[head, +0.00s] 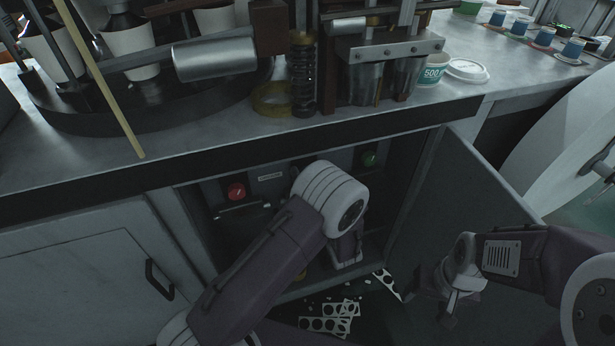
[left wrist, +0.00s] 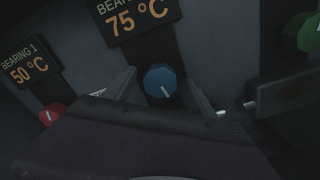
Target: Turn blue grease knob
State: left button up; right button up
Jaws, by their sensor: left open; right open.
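In the left wrist view a round blue knob (left wrist: 160,82) with a white pointer line sits on the dark panel below a display reading 75 °C (left wrist: 137,15). My left gripper (left wrist: 162,90) is open, with one finger on each side of this knob; I cannot tell whether they touch it. My right gripper (head: 446,300) is open and empty at the lower right.
A dark block (left wrist: 285,92) juts out right of the left gripper. The open cabinet door (head: 450,205) stands on the right. Punched paper scraps (head: 330,318) lie below the cabinet.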

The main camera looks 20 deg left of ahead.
pick_arm(q)
jog(key=p+v, duration=0.2)
jog(key=v, duration=0.6)
jog(key=shift+s+d, duration=0.2)
jog(key=shift+s, duration=0.05)
